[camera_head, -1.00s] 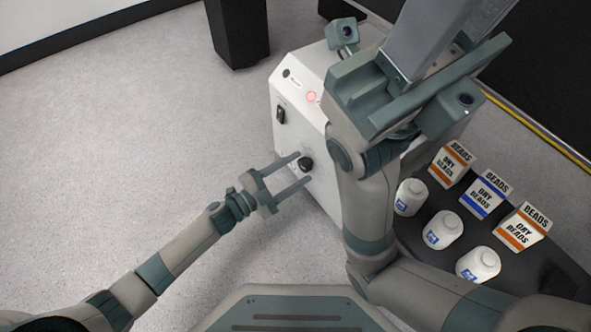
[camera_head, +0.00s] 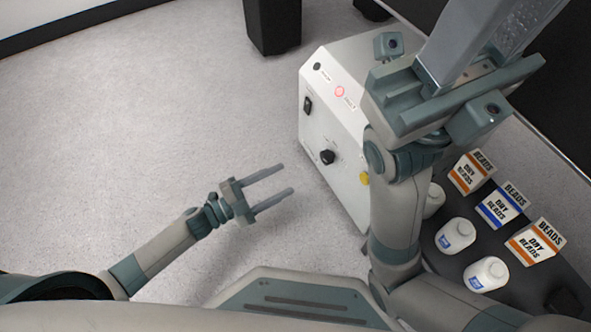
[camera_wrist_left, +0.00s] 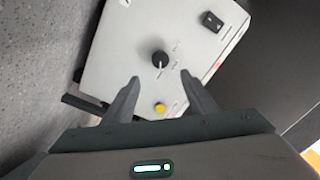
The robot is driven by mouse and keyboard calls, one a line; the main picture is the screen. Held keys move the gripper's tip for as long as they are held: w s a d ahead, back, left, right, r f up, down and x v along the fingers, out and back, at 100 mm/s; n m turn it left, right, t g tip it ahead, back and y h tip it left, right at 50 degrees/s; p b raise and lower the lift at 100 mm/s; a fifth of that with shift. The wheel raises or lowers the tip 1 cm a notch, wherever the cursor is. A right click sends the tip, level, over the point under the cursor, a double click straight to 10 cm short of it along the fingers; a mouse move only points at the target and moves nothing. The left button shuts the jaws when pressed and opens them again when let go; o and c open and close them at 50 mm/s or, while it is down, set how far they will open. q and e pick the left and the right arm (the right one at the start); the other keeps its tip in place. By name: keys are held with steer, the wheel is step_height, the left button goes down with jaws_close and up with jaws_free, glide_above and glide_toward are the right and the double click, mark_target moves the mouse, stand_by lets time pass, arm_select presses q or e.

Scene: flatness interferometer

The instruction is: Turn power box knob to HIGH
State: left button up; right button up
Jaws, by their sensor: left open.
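The white power box (camera_head: 318,128) stands right of centre in the head view, partly hidden behind my other arm. Its black knob (camera_head: 327,157) is on the front face. The knob also shows in the left wrist view (camera_wrist_left: 159,59), with small labels around it too blurred to read. My left gripper (camera_head: 288,178) is open and empty, to the left of the box and apart from the knob. In the left wrist view the knob lies ahead, beyond the gap between the fingertips (camera_wrist_left: 158,80). My right gripper's fingers cannot be made out in the head view.
A black rocker switch (camera_head: 307,104), a lit red lamp (camera_head: 340,91) and a yellow button (camera_head: 364,178) are on the box. White bottles (camera_head: 455,236) and bead boxes (camera_head: 502,205) stand on a dark surface at right. Open floor (camera_head: 150,120) lies at left.

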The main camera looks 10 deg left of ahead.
arm_select(q)
steer(key=shift+v, duration=2.45)
steer(key=shift+a, duration=0.1)
